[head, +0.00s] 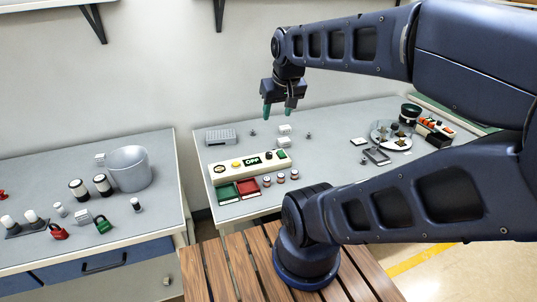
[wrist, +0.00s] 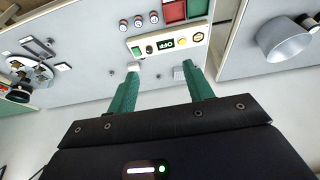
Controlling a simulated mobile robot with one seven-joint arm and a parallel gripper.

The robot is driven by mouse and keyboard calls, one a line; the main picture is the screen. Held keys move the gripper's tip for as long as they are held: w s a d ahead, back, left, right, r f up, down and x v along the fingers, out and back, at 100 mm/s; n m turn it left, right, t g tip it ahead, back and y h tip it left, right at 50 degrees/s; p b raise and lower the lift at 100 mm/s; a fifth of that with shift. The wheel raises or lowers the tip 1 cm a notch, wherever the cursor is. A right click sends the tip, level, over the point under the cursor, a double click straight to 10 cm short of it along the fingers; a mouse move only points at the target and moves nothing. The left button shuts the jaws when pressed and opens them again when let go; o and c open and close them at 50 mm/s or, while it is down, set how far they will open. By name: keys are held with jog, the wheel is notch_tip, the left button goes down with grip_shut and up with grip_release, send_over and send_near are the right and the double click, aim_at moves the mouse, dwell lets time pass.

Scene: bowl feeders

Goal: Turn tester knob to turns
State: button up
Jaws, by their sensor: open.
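The tester is a long cream box (head: 232,177) on the right-hand table. Its display (head: 251,161) reads "OFF". A small dark knob (head: 268,156) sits between the display and a green square (head: 281,154). A yellow button (head: 236,164) is on the display's left. In the wrist view the tester (wrist: 170,52) is upside down beyond the fingers, with its knob (wrist: 149,48) beside the display. My gripper (head: 278,108) is open and empty, pointing down above the table behind the tester. Its green fingers also show in the wrist view (wrist: 160,68), apart from the tester.
Green (head: 226,194) and red (head: 247,187) trays and several small jars (head: 280,178) stand before the tester. Small light blocks (head: 284,130) and a grey box (head: 221,136) lie behind it. A round feeder (head: 383,132) is at right. The left table holds a grey bowl (head: 128,168).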

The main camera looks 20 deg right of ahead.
jog(key=w+d+f+n+g, duration=0.1)
jog(key=w+f+n, duration=0.2)
jog(key=w, duration=0.5)
jog(key=n+g, duration=0.4)
jog(key=n, duration=0.3)
send_over(269, 153)
notch_tip(269, 153, down, 20)
jog(key=f, duration=0.1)
jog(key=shift+n, duration=0.3)
jog(key=shift+f, duration=5.35)
jog(key=c, duration=1)
